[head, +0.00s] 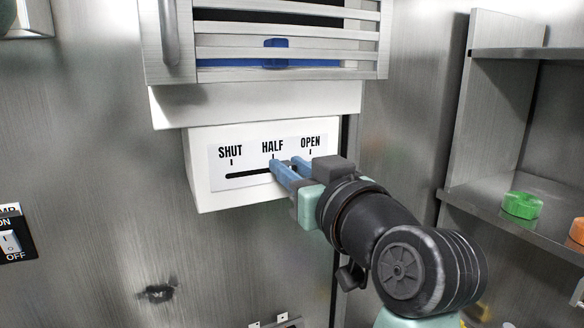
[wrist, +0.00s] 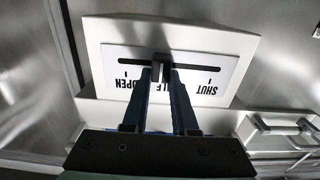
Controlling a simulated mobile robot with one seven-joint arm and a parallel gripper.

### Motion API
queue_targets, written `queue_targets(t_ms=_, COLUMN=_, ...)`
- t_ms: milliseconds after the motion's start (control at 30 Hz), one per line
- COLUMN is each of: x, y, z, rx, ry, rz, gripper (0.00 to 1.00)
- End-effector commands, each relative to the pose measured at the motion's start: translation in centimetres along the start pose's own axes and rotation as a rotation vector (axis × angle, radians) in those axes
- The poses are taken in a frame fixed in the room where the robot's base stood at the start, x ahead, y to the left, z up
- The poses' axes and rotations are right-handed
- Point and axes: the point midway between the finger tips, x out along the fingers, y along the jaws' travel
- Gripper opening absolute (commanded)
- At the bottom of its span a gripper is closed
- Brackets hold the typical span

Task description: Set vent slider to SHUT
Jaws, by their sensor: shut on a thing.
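The vent slider is a white box (head: 205,180) on the metal wall with a label plate marked SHUT, HALF and OPEN from left to right in the head view. A dark horizontal slot (head: 245,173) runs below the words. In the wrist view the plate (wrist: 225,70) appears upside down, with OPEN at left and SHUT at right. My gripper (head: 284,167) is at the slot, its blue fingers shut on the grey slider knob (wrist: 161,70). The knob stands near HALF, slightly toward OPEN. The fingers partly hide it in the head view.
A slatted metal vent (head: 290,40) with a blue part behind it is above the box. A shelf (head: 490,207) at right holds a green piece (head: 522,205) and an orange piece (head: 577,231). An ON/OFF switch (head: 10,242) is at far left. Bare wall lies left of the box.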

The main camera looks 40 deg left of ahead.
Motion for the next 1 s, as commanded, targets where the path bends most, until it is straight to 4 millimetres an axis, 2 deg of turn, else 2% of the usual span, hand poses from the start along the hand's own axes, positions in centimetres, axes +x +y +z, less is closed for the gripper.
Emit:
queue_targets(t_ms=267, x=0.0, y=-0.3, z=0.0, rx=-0.001, ry=0.0, rz=-0.001, gripper=0.0)
queue_targets(t_ms=367, x=0.1, y=-1.8, z=0.1, rx=-0.004, ry=-0.001, rz=-0.003, gripper=0.0)
queue_targets(t_ms=600, x=0.1, y=-6.7, z=0.1, rx=-0.004, ry=-0.001, rz=-0.004, gripper=0.0)
queue_targets(t_ms=700, x=0.0, y=-7.6, z=0.0, rx=-0.002, ry=0.0, rz=-0.003, gripper=0.0)
queue_targets(t_ms=1000, x=0.1, y=-7.9, z=0.1, rx=0.0, ry=-0.001, rz=-0.005, gripper=0.0)
